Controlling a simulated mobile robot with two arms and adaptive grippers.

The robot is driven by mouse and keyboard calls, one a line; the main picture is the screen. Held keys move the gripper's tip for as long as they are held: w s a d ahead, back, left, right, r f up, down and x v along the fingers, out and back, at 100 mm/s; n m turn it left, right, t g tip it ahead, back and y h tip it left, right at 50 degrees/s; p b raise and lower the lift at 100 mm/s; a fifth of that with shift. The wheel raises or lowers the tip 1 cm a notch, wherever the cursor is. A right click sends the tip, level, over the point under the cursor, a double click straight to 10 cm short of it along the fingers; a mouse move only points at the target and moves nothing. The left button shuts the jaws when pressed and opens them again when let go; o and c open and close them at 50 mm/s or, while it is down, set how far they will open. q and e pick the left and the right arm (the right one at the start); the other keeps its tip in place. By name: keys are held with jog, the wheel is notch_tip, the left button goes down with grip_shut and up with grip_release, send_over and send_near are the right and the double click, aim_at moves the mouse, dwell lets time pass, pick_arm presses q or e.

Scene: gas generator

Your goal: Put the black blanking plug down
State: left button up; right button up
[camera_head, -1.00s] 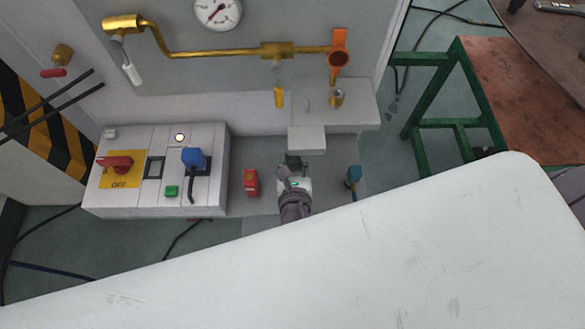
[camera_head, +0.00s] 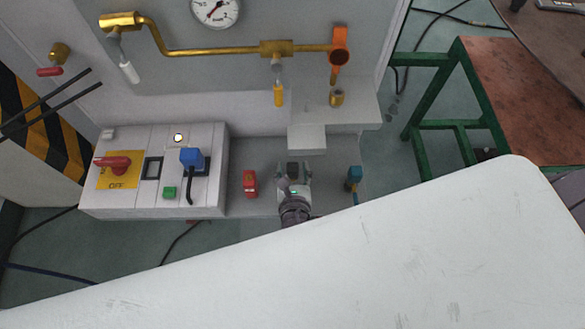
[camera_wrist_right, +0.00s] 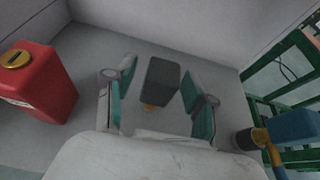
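The black blanking plug (camera_head: 293,169) stands on the grey shelf (camera_head: 234,204) in the head view, between a red block and a blue part. In the right wrist view the black plug (camera_wrist_right: 160,80) sits between my fingers with a gap on each side, and a small brass part shows at its lower end. My right gripper (camera_head: 294,178) is open around it; its fingers also show in the wrist view (camera_wrist_right: 160,98). My left gripper is not in view.
The red block (camera_head: 250,183) stands left of the gripper and the blue part (camera_head: 354,177) right of it. A control box (camera_head: 140,190) with a red switch stands further left. A pale ledge (camera_head: 307,137) overhangs just behind the plug. A brass pipe (camera_head: 220,51) runs above.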

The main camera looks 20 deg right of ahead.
jog(key=shift+r, duration=0.15)
jog(key=shift+s+a+r, duration=0.1)
jog(key=shift+s, duration=0.2)
jog(key=v, duration=1.1)
jog(key=shift+s, duration=0.2)
jog(key=shift+a, duration=0.1)
